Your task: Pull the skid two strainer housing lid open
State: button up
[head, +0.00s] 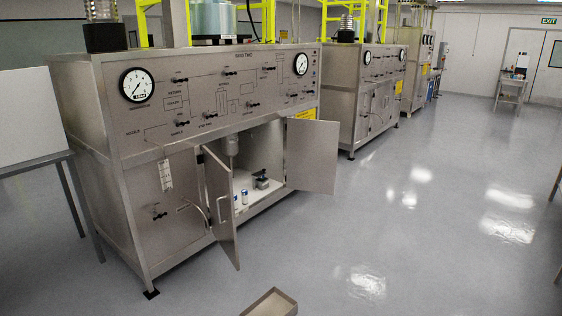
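The skid two unit (215,95) stands at the left, a steel cabinet with "SKID TWO" on its front panel. Its lower cabinet is open: the left door (222,205) and the right door (312,157) both stand swung outward. Inside, a small dark device (262,183) sits on the white floor, and a grey cylindrical fitting (231,145) hangs near the top. I cannot tell which of these, if either, is the strainer housing, or how its lid stands. The left door hides part of the interior. My gripper is not in view.
Small blue-and-white cans (244,197) stand inside the cabinet. A valve handle (160,214) juts from the front left. A table (35,165) is at far left. Another skid (365,95) stands behind. The grey floor (420,220) to the right is broadly clear.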

aim_at(261, 173)
jog(key=i+z, duration=0.2)
jog(key=i, duration=0.35)
jog(key=i+j+z, duration=0.25)
jog(key=i, duration=0.3)
jog(key=i+j+z, duration=0.2)
jog(key=i, duration=0.3)
jog(key=i+l+z, duration=0.15)
jog(key=i, duration=0.75)
jog(key=i+l+z, duration=0.1)
jog(key=i, duration=0.75)
jog(key=i+j+u, duration=0.15)
jog(key=i+u, duration=1.15)
jog(key=i+l+u, duration=0.25)
jog(key=u, duration=0.15)
jog(key=i+j+u, duration=0.2)
jog(key=i+u, duration=1)
jog(key=i+j+z, duration=0.1)
jog(key=i, duration=0.25)
jog(key=i+j, duration=0.3)
jog(key=z, duration=0.95)
jog(key=l+u, duration=0.05)
